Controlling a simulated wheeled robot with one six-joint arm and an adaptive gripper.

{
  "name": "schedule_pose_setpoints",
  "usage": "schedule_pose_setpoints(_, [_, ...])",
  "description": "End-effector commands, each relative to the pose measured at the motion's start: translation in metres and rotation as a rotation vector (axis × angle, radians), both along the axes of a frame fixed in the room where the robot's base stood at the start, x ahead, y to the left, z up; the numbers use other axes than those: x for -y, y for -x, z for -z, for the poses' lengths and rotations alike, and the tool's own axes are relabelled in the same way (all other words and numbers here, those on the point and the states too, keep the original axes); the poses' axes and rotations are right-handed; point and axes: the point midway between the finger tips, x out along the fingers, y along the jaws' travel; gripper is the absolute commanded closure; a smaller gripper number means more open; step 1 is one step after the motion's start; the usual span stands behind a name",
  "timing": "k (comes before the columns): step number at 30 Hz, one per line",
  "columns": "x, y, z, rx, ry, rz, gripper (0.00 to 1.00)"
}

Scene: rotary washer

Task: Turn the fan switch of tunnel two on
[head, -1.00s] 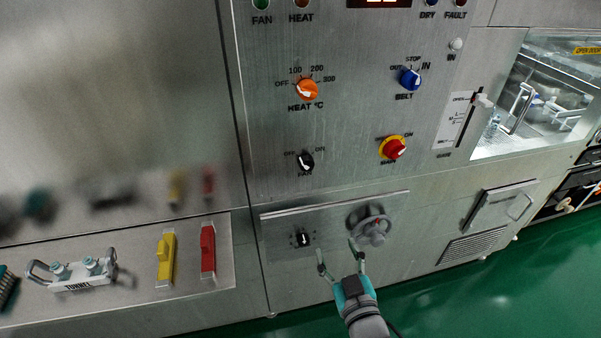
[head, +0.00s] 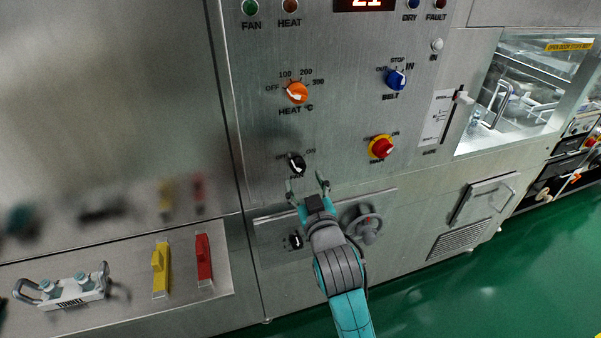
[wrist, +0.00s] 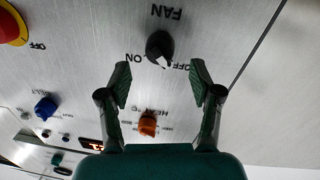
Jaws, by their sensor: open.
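The fan switch is a small black knob (head: 297,163) on the upright steel panel, below the orange heat knob. In the wrist view the same knob (wrist: 159,46) shows upside down beside its FAN label, with ON on the left and OFF on the right. Its white mark appears turned nearer OFF. My gripper (head: 306,182) is open and empty, just below the knob in the head view. In the wrist view the spread fingertips (wrist: 160,74) are on either side of the knob's line, apart from it.
Nearby are the orange heat knob (head: 297,92), blue belt knob (head: 395,80) and red-on-yellow knob (head: 381,147). A grey handwheel (head: 367,222) and another black knob (head: 296,241) sit lower, close to my arm. Yellow (head: 161,270) and red (head: 204,260) switches stand left.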

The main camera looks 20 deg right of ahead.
Motion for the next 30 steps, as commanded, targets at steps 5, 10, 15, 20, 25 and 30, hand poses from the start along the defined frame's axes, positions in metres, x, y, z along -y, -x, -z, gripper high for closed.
schedule_pose_setpoints(5, [0.002,-0.027,0.000,0.001,0.000,0.000,0.36])
schedule_pose_setpoints(10, [0.003,-0.041,0.000,0.000,-0.001,-0.001,0.36])
schedule_pose_setpoints(15, [0.003,-0.044,0.000,0.000,0.000,-0.001,0.36])
schedule_pose_setpoints(20, [0.003,-0.044,0.000,0.000,0.000,-0.001,0.36])
schedule_pose_setpoints(25, [0.003,-0.044,0.000,0.000,0.000,-0.001,0.73])
schedule_pose_setpoints(30, [0.003,-0.044,0.000,0.000,0.000,-0.001,0.96])
